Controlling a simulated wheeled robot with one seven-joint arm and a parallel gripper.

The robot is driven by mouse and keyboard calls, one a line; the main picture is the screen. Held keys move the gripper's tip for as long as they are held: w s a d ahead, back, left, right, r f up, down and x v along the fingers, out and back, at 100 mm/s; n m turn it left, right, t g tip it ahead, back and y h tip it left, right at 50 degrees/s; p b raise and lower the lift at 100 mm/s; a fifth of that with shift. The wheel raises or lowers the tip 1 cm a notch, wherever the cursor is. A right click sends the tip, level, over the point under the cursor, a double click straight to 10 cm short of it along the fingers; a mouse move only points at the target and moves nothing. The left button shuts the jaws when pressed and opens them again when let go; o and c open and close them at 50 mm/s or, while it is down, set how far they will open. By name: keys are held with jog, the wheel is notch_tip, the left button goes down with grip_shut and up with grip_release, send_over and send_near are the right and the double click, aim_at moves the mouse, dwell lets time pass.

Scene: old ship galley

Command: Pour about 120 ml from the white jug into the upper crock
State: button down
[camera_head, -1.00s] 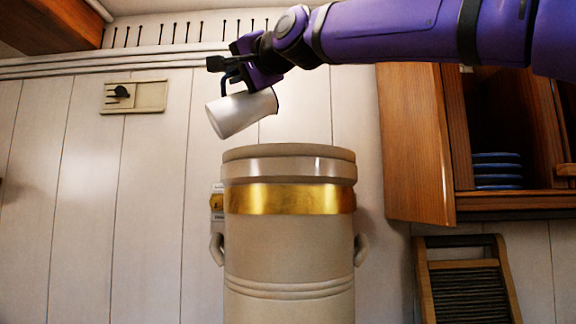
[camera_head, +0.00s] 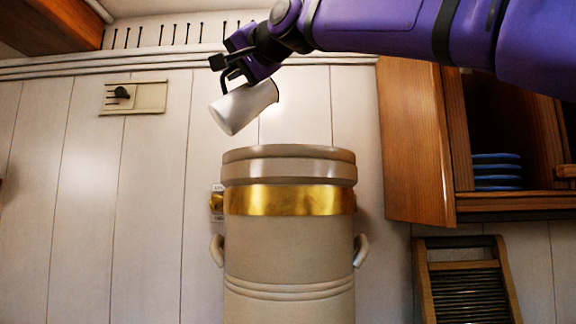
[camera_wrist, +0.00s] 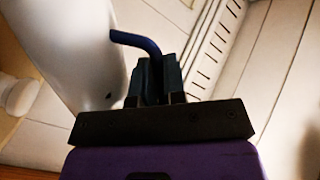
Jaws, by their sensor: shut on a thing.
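The white jug (camera_head: 246,106) hangs tilted in the air above the left side of the crock, apart from it. My gripper (camera_head: 229,76) is shut on the jug's dark blue handle. In the wrist view the jug's white side (camera_wrist: 75,50) fills the upper left, and the handle runs into the jaws of my gripper (camera_wrist: 158,75). The tall beige crock (camera_head: 288,250) with a gold band stands below the jug. Its rim is seen nearly edge-on, so its inside is hidden. No stream of liquid shows, and the jug's contents are hidden.
An open wooden cupboard (camera_head: 415,150) with stacked blue plates (camera_head: 497,170) is at the right. A washboard (camera_head: 465,280) leans below it. A small wall panel (camera_head: 133,97) is at the left. The white plank wall is behind the crock.

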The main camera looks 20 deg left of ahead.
jog(key=shift+a, duration=0.2)
jog(key=shift+s+a+f+n, duration=0.2)
jog(key=shift+f+n, duration=0.25)
jog(key=shift+n, duration=0.15)
jog(key=shift+s+a+f+n+h, duration=0.2)
jog(key=shift+a+n+h, duration=0.1)
jog(key=shift+h, duration=0.2)
jog(key=s+a+f+n+h+b, duration=0.2)
jog(key=a+f+n+h, duration=0.2)
jog(key=shift+a+n+b, duration=0.25)
jog(key=shift+n+b, duration=0.05)
jog(key=shift+n, duration=0.1)
